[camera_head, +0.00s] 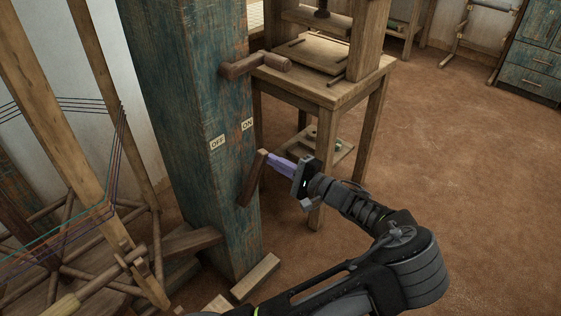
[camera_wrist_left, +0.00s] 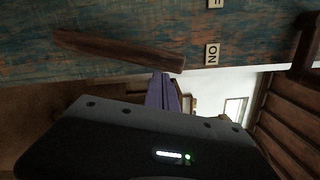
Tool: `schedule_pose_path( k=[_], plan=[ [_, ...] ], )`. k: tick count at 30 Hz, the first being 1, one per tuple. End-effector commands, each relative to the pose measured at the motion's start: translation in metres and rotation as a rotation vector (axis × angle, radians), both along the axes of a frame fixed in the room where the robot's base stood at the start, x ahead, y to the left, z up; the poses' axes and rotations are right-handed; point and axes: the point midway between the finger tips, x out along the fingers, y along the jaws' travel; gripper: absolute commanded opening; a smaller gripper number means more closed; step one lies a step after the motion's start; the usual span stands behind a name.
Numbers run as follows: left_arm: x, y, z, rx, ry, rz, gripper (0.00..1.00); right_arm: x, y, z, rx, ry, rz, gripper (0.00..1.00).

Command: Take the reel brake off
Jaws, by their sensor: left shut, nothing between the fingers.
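The brake lever (camera_head: 254,180) is a brown wooden bar on the blue-green worn post (camera_head: 190,90), below the OFF label (camera_head: 217,142) and ON label (camera_head: 247,124). Its upper end leans to the ON side. In the left wrist view the lever (camera_wrist_left: 115,50) points its end at the ON label (camera_wrist_left: 212,54). My left gripper (camera_head: 271,157), with purple fingers, is shut and empty. Its tips are at the lever's upper end, on the right side; whether they touch I cannot tell. The fingers (camera_wrist_left: 162,88) also show in the wrist view. My right gripper is not seen.
A wooden crank handle (camera_head: 255,65) sticks out of the post above the labels. A wooden stand (camera_head: 335,92) is close behind on the right. A reel frame with threads (camera_head: 75,215) is at the left. Open brown floor (camera_head: 470,170) lies to the right.

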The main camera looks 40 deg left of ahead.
Motion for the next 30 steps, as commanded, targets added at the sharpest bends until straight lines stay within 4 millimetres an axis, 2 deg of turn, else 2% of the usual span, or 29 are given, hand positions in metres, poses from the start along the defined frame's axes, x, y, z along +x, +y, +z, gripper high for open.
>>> schedule_pose_path(
  k=[14, 20, 30],
  plan=[
    [-0.005, 0.000, 0.004, -0.003, -0.032, -0.001, 0.00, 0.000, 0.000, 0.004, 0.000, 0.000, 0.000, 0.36],
    [-0.019, 0.001, 0.011, -0.009, -0.116, 0.001, 0.00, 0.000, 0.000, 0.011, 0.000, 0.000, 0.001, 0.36],
    [-0.059, 0.004, 0.019, -0.028, -0.357, 0.000, 0.00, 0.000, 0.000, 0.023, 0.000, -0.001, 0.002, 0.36]
  ],
)
